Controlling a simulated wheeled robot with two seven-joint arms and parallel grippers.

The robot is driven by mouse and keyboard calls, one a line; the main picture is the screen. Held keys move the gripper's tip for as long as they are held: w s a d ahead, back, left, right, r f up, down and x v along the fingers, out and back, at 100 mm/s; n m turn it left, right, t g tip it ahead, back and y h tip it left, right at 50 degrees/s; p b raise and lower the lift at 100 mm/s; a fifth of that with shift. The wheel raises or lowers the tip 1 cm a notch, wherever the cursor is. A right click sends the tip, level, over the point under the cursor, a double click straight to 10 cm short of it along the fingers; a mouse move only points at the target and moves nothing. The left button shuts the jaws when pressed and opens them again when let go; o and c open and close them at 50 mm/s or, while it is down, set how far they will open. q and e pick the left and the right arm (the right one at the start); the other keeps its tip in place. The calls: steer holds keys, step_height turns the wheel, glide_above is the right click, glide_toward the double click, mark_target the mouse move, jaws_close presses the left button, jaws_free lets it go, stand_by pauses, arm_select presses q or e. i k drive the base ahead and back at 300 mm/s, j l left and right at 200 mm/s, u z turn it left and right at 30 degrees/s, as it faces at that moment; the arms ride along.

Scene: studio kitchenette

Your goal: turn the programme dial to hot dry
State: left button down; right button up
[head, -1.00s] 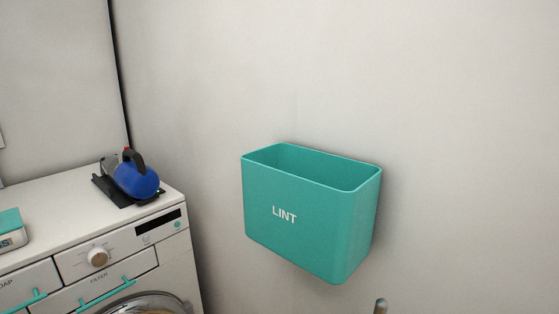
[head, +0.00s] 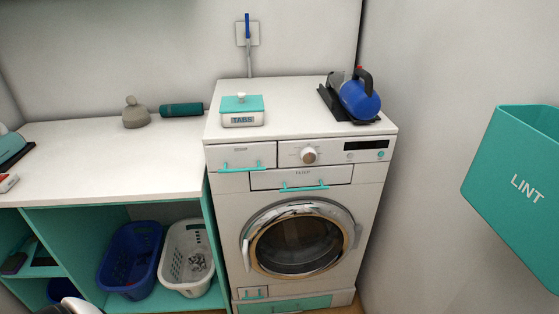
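The machine's round door (head: 300,245) looks closed. Neither of my grippers is in the head view.
A tabs box (head: 242,120) and a blue handheld vacuum (head: 360,100) on a dark base stand on the machine. A white counter (head: 100,160) adjoins on the left, with blue (head: 113,258) and white (head: 175,262) baskets below. A teal lint bin (head: 515,165) hangs on the right wall.

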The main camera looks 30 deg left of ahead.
mark_target(309, 155)
steer(key=u, duration=1.05)
